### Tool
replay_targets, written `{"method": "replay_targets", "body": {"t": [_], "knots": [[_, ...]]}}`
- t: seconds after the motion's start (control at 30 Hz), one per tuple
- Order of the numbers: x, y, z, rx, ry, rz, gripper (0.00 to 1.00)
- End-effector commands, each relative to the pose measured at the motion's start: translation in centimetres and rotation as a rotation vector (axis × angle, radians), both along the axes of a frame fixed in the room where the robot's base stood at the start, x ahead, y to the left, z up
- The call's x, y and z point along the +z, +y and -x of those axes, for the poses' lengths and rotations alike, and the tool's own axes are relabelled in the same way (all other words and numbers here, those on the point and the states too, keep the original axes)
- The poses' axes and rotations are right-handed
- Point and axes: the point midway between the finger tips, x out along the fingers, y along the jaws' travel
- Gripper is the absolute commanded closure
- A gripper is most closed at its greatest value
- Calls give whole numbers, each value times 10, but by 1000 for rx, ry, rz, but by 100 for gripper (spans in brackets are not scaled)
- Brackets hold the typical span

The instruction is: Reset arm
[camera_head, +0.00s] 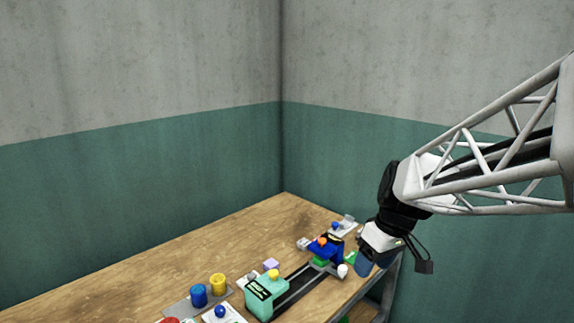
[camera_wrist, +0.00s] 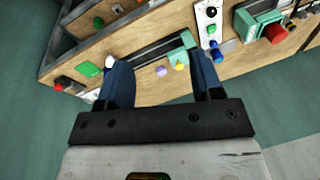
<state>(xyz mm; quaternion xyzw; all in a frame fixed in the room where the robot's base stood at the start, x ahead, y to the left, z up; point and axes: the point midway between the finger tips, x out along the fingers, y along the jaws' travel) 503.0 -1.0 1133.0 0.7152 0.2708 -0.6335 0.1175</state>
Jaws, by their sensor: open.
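My gripper (camera_head: 376,262) hangs at the right end of the wooden table (camera_head: 130,277), over or just past its edge, with blue fingers pointing down. In the wrist view my gripper (camera_wrist: 162,82) has its two blue fingers spread wide with nothing held between them. Past the fingers, a press on a dark rail (camera_wrist: 150,54) shows on the table, with a yellow knob (camera_wrist: 180,66) and a purple one (camera_wrist: 161,71) near it. In the head view the rail runs between a teal box (camera_head: 266,296) and a blue unit (camera_head: 326,247) near my gripper.
A blue cylinder (camera_head: 199,295) and a yellow cylinder (camera_head: 218,283) stand on a grey plate at the front left. A small panel with a blue knob (camera_head: 221,311) is beside them. The table's back left is clear. Green and grey walls stand behind.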

Motion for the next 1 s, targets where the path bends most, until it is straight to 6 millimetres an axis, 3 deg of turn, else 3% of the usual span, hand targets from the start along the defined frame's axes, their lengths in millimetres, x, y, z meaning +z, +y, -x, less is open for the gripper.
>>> {"method": "replay_targets", "body": {"t": [0.27,0.6,0.8,1.0], "knots": [[13,3,73,-210,-20,81,40],[12,0,153,-470,-73,145,40],[8,-2,181,-569,-101,158,40],[5,-3,188,-601,-108,161,40]]}}
